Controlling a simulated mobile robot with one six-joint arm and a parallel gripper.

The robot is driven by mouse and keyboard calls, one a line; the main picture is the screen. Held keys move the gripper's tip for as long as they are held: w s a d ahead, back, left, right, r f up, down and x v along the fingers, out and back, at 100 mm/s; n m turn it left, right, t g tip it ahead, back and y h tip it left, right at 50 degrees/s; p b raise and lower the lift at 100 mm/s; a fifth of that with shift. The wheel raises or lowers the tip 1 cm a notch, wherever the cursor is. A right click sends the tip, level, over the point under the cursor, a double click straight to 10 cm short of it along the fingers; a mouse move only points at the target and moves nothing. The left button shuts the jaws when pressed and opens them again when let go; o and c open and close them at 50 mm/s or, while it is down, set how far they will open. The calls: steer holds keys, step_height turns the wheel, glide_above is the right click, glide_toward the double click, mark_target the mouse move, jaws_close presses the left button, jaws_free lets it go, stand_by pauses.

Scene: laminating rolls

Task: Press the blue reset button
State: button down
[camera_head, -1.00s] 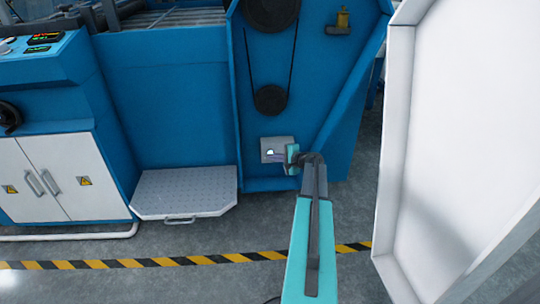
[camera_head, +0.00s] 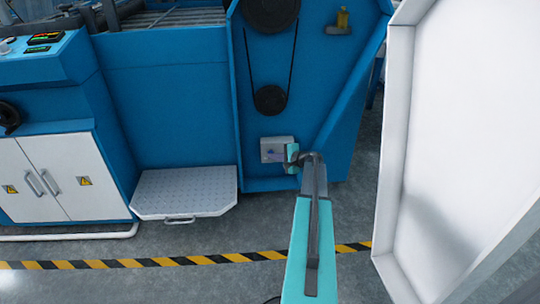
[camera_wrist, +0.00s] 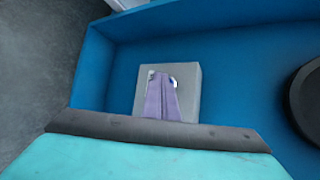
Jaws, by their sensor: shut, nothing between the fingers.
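A grey square box (camera_head: 278,143) is fixed low on the blue machine's side panel, and it also shows in the wrist view (camera_wrist: 187,82). My gripper (camera_wrist: 162,78) is shut and empty, its two purple fingers side by side over the face of the box. At the fingertips a pale ring with a small dark blue edge, apparently the reset button (camera_wrist: 173,81), shows partly; the fingers hide the rest. I cannot tell whether the fingertips touch it or how far it is pushed in. In the head view my teal wrist is just right of the box.
A black belt and pulleys (camera_head: 270,99) sit above the box. A white open panel (camera_head: 455,120) stands close on the right of my arm. A grey metal step (camera_head: 185,192) lies to the left. The floor before the machine is clear.

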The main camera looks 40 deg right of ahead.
steer(key=shift+s+a, duration=0.5)
steer(key=shift+s, duration=0.15)
steer(key=shift+s+a+b, duration=0.5)
steer(key=shift+s+a, duration=1.15)
steer(key=shift+s, duration=0.25)
